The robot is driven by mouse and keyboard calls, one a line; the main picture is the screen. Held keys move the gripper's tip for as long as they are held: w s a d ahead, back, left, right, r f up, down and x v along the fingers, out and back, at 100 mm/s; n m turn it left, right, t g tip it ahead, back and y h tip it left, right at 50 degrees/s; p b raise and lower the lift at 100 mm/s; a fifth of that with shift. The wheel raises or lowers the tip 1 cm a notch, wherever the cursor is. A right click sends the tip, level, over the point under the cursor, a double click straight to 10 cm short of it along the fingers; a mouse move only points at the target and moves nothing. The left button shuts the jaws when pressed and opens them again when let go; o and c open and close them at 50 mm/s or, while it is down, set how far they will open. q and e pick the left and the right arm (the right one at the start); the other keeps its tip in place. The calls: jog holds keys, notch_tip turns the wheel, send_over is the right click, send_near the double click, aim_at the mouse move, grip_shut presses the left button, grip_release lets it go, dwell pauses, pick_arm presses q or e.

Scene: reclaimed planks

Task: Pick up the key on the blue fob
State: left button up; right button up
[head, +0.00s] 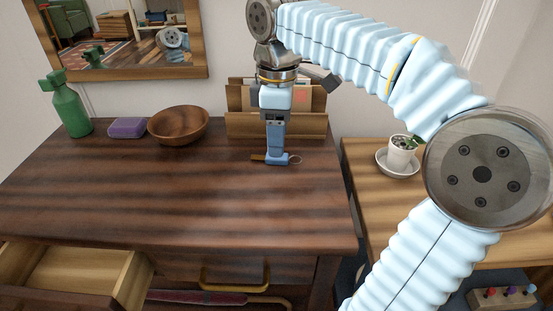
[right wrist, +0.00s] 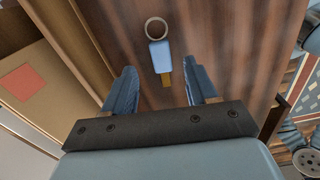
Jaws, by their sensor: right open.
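The key's blue fob (right wrist: 160,56) lies flat on the dark wooden dresser top, with a metal ring (right wrist: 156,29) at one end and the brass key (right wrist: 166,79) at the other. In the head view the ring (head: 295,160) shows to the right of my right gripper (head: 275,160) and the brass key (head: 257,157) to its left; the gripper hides most of the fob. My right gripper points down at the fob. In the right wrist view its fingers (right wrist: 160,72) are open, one on each side of the fob, with gaps between. My left gripper is not in view.
A wooden letter rack (head: 240,124) stands close behind the gripper. A wooden bowl (head: 178,126), a purple box (head: 127,128) and a green spray bottle (head: 70,112) stand at the back left. A potted plant (head: 402,155) is on the right table. An open drawer (head: 75,272) juts out front left.

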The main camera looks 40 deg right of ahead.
notch_tip(320, 180, down, 4)
jog(key=shift+r, duration=0.1)
jog(key=shift+c, duration=0.3)
grip_shut()
jog(key=shift+a+r, duration=0.1)
jog(key=shift+r, duration=0.05)
